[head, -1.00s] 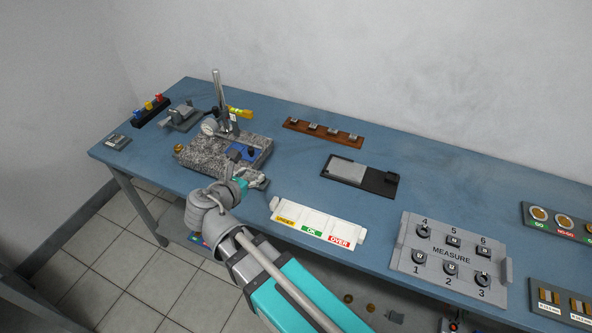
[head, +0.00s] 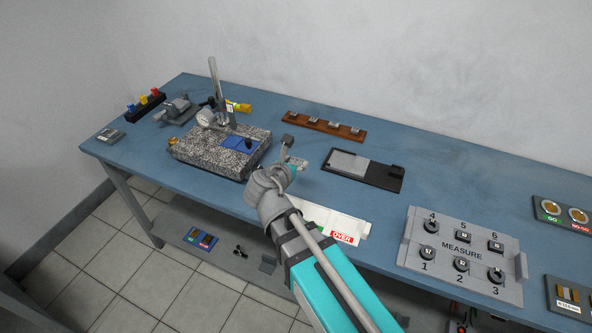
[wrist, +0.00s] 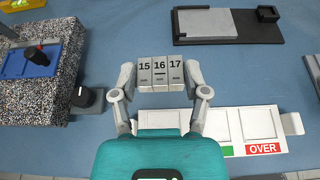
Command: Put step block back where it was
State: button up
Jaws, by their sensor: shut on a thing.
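The step block (wrist: 160,74), a small grey block with faces marked 15, 16 and 17, sits between the two fingers of my gripper (wrist: 160,84) in the wrist view. The fingers are shut on its left and right sides. In the head view the block (head: 288,141) shows as a small dark grey shape at the tip of my gripper (head: 291,161). It is held above the blue bench, between the granite plate (head: 205,160) and the black tray (head: 385,180). Part of the block's underside is hidden.
The granite plate carries a dial stand (head: 217,95) and a blue pad (head: 236,148). A brown wooden rack (head: 350,133) with several grey pieces is at the back. The white sorting tray (wrist: 205,120) lies near my gripper. A grey MEASURE panel (head: 440,270) stands at the right.

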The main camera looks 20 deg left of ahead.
jog(key=shift+w+d+f, duration=0.4)
jog(key=shift+w+d, duration=0.2)
jog(key=shift+w, duration=0.05)
jog(key=w+a+f+b, duration=0.1)
jog(key=w+f+b, duration=0.2)
jog(key=w, duration=0.1)
jog(key=w+a+f+b, duration=0.2)
jog(key=w+f+b, duration=0.1)
jog(key=w, duration=0.1)
jog(key=w+a+f+b, duration=0.2)
jog(key=w+f+b, duration=0.1)
jog(key=w, duration=0.1)
jog(key=shift+a, duration=0.2)
jog(key=shift+w+a+f+b, duration=0.1)
jog(key=shift+w+f+b, duration=0.1)
jog(key=shift+f+b, duration=0.3)
jog(key=shift+w+a+f+b, duration=0.1)
jog(key=shift+w+f+b, duration=0.1)
jog(key=shift+f+b, duration=1.3)
jog(key=shift+b, duration=0.2)
jog(key=shift+f, duration=0.1)
